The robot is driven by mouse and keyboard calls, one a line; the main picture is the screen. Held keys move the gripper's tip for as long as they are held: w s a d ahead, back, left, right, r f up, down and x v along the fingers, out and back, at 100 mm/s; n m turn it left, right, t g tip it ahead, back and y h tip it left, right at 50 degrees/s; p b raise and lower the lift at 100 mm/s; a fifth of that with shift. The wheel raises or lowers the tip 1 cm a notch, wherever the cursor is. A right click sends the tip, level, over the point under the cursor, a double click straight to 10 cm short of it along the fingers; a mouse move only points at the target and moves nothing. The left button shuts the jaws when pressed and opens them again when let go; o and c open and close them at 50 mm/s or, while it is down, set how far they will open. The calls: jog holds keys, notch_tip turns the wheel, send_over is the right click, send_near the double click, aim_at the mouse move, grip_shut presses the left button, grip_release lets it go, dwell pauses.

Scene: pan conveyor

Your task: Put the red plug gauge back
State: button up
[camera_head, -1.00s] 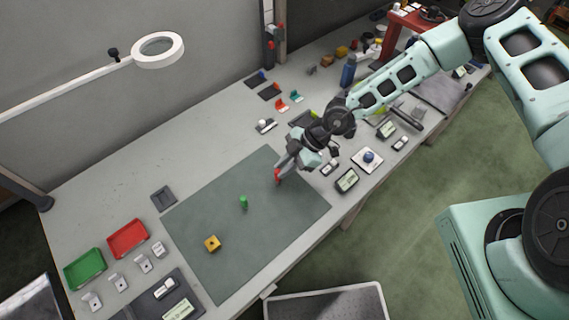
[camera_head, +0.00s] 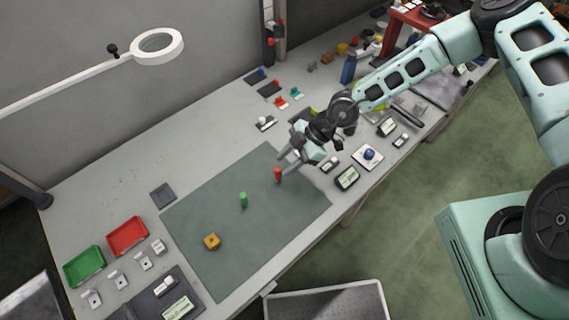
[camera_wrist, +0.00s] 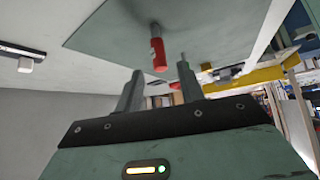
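The red plug gauge (camera_head: 278,174) stands upright on the grey-green mat (camera_head: 250,262), near the mat's right end. In the wrist view the red plug gauge (camera_wrist: 158,52) shows beyond the fingertips, apart from them. My gripper (camera_head: 287,163) is open and empty, just beside the red gauge on its upper right; its two fingers stand apart in the wrist view (camera_wrist: 160,78). A green plug gauge (camera_head: 243,199) stands on the mat to the left of the red one.
A red tray (camera_head: 128,253) and a green tray (camera_head: 103,267) lie left of the mat. A display box (camera_head: 347,178) and a pad with a blue knob (camera_head: 367,156) are right of it. A lamp ring (camera_head: 158,45) hangs at the upper left.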

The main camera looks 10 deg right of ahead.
jog(key=b+v, duration=0.2)
jog(key=v, duration=0.8)
jog(key=s+a+r+n+t+h, duration=0.15)
jog(key=r+n, duration=0.25)
jog(key=n, duration=0.6)
jog(key=s+a+r+n, duration=0.2)
jog(key=a+r+n, duration=0.15)
jog(key=n, duration=0.65)
jog(key=s+a+r+n+t, duration=0.15)
jog(key=r+n, duration=0.25)
jog(key=n, duration=0.7)
jog(key=s+d+r+n+h, duration=0.3)
jog(key=s+n, duration=0.4)
jog(key=n, duration=0.7)
jog(key=s+d+r+n+g+h, duration=0.1)
jog(key=s+d+r+n+h, duration=0.2)
jog(key=s+r+n, duration=0.5)
jog(key=d+n, duration=0.1)
jog(key=n, duration=0.5)
jog(key=shift+s+d+r, duration=0.3)
jog(key=shift+d, duration=0.1)
